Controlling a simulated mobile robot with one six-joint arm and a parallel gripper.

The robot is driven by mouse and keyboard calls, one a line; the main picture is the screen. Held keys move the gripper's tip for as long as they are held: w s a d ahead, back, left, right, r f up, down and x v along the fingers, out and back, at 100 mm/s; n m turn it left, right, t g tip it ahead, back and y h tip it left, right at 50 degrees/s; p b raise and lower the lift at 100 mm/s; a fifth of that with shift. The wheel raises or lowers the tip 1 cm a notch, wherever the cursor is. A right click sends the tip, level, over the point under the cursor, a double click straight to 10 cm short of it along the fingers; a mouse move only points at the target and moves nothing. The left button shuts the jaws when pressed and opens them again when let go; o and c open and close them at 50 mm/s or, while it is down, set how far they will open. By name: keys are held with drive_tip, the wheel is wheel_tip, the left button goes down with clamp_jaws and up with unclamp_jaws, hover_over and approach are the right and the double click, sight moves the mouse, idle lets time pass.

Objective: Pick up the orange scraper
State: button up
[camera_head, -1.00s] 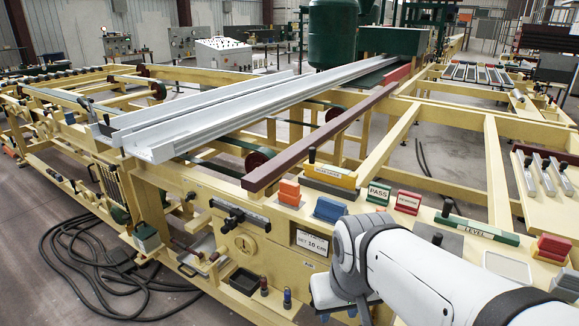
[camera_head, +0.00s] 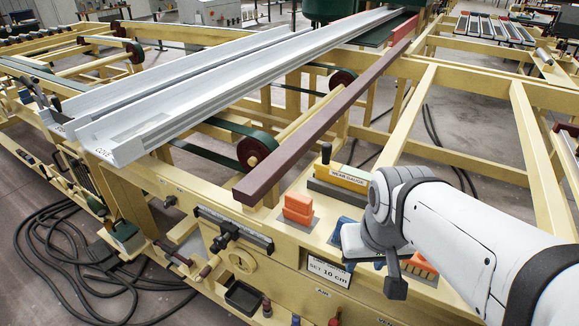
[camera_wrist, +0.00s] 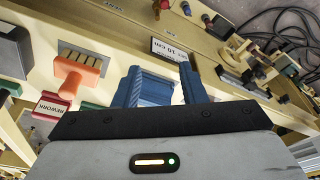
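A blue block (camera_head: 347,233) is partly hidden by my wrist in the head view and shows near the left finger in the wrist view. In the head view the fingers are mostly hidden.
A stacked orange block (camera_head: 298,208) sits on a grey pad, left of my wrist. A yellow-topped gauge (camera_head: 341,178) stands behind it. A red REWORK block (camera_wrist: 52,107) is beside the orange piece. A brown beam (camera_head: 320,135) and a grey metal profile (camera_head: 230,90) cross the frame.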

drive_tip(key=shift+o, duration=0.7)
drive_tip(key=shift+w+a+r, duration=0.1)
drive_tip(key=shift+w, duration=0.1)
drive_tip(key=shift+o, duration=0.5)
drive_tip(key=w+n, duration=0.1)
drive_tip(key=w+r, duration=0.1)
drive_tip(key=w, duration=0.1)
drive_tip(key=w+r+n, duration=0.1)
drive_tip(key=w, duration=0.1)
drive_tip(key=shift+w+n+g+p, duration=0.2)
drive_tip(key=shift+n+g+p, duration=0.1)
drive_tip(key=shift+p, duration=0.1)
drive_tip(key=n+g+p, duration=0.2)
drive_tip(key=n, duration=0.7)
hover_over(298, 196)
drive_tip(key=shift+s+d+f, duration=0.15)
drive_tip(key=shift+s+f, duration=0.05)
drive_tip(key=shift+f, duration=0.25)
drive_tip(key=shift+s+d+f, duration=0.15)
drive_tip(key=shift+f, duration=0.25)
drive_tip(key=shift+w+a+f, duration=0.1)
drive_tip(key=shift+w+f, duration=0.05)
drive_tip(key=shift+f, duration=0.4)
drive_tip(key=f, duration=0.3)
drive_tip(key=f+p, duration=0.1)
drive_tip(key=f, duration=0.3)
drive_tip(key=shift+w+a, duration=0.15)
drive_tip(key=shift+w, duration=0.05)
drive_tip(key=shift+c, duration=0.3)
